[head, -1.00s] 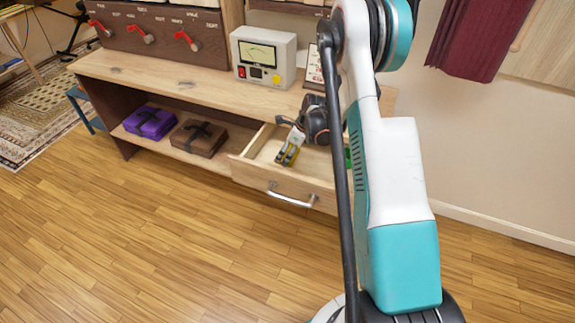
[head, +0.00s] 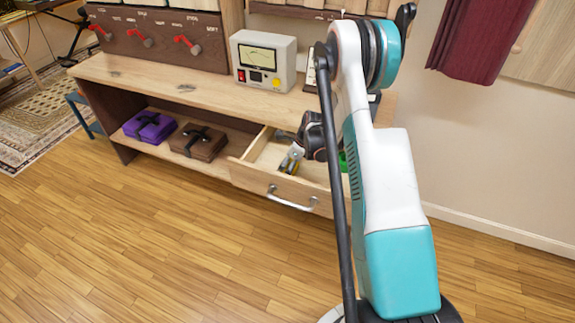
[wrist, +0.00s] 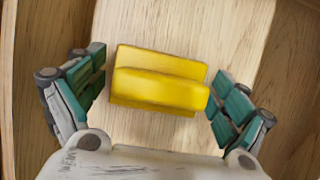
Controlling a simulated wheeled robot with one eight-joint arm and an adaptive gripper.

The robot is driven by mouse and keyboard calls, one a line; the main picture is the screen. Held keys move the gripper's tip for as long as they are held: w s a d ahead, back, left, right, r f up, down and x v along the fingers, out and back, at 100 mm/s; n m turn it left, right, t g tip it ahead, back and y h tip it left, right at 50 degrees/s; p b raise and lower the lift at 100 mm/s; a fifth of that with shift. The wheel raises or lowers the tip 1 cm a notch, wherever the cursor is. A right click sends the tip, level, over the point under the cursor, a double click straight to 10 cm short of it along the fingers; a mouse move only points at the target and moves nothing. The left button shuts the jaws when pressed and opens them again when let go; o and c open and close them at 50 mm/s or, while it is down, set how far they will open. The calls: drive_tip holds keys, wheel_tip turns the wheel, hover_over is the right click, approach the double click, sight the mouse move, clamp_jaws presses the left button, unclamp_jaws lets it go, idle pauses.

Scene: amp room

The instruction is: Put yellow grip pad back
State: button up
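The yellow grip pad (wrist: 160,78) is a block with a raised ridge, in the middle of the wrist view, over the pale wooden floor of the open drawer (head: 252,180). My gripper (wrist: 157,98) is open, with its green-padded fingers on either side of the pad. A narrow gap shows at the left finger; the right fingertips are close to the pad's right end, and I cannot tell if they touch. In the head view my gripper (head: 291,160) is inside the drawer, and the pad is mostly hidden there.
The drawer's walls surround my gripper. A green item (head: 343,161) shows at the drawer's right, partly behind my arm. A purple case (head: 149,127) and a brown case (head: 198,142) lie on the open shelf to the left. A meter box (head: 263,60) stands on the bench top above.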

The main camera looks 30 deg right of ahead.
drive_tip(key=shift+r, duration=0.1)
idle(0.3)
drive_tip(key=p+v, duration=0.4)
drive_tip(key=v, duration=0.8)
idle(0.9)
